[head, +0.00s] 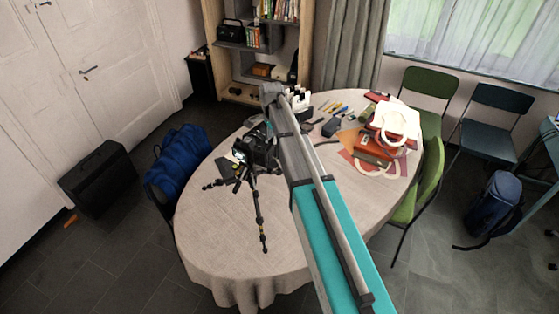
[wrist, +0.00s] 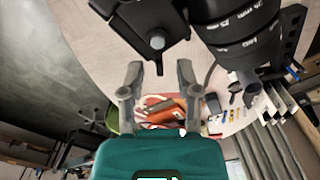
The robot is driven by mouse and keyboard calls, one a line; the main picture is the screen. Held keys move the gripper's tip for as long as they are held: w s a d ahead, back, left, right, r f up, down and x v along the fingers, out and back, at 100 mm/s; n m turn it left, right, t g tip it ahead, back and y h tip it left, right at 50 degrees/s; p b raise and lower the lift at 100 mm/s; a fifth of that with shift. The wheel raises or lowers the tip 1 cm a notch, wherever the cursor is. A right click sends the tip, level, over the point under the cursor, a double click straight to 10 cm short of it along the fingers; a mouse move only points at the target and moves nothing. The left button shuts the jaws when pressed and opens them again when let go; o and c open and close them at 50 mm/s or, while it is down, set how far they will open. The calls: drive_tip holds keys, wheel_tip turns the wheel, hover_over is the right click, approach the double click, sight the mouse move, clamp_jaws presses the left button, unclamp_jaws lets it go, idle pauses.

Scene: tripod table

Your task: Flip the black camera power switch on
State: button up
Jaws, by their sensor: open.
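The black camera (head: 254,147) sits on a small black tripod (head: 257,205) standing on the table. In the wrist view the dark camera body (wrist: 140,18) is at the top, with its lens (wrist: 238,35) to the right. A grey round knob or button (wrist: 157,41) shows on the body's lower edge; I cannot tell whether it is the power switch. My gripper (wrist: 158,74) is open and empty, its two fingers apart just below the camera body in that view.
The oval table (head: 205,245) has a pale cloth. Green chairs (head: 428,90) stand at right, a blue bag (head: 178,160) at left. The table's front left is clear.

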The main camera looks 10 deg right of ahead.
drive_tip(key=shift+w+n, duration=0.1)
drive_tip(key=shift+n, duration=0.3)
wheel_tip(320, 180, up, 14)
drive_tip(key=n+p, duration=0.6)
drive_tip(key=p, duration=0.8)
drive_tip(key=s+f+n+b, duration=0.4)
drive_tip(key=s+f+b, duration=0.7)
drive_tip(key=s, duration=0.3)
drive_tip(key=s+f+n+b, duration=0.3)
drive_tip(key=s+f+b, duration=0.9)
drive_tip(key=s, duration=0.2)
drive_tip(key=shift+s+a+f+n, duration=0.15)
drive_tip(key=shift+s+n, duration=0.2)
drive_tip(key=shift+n, duration=0.05)
idle(0.9)
drive_tip(key=shift+a, duration=0.1)
idle(0.5)
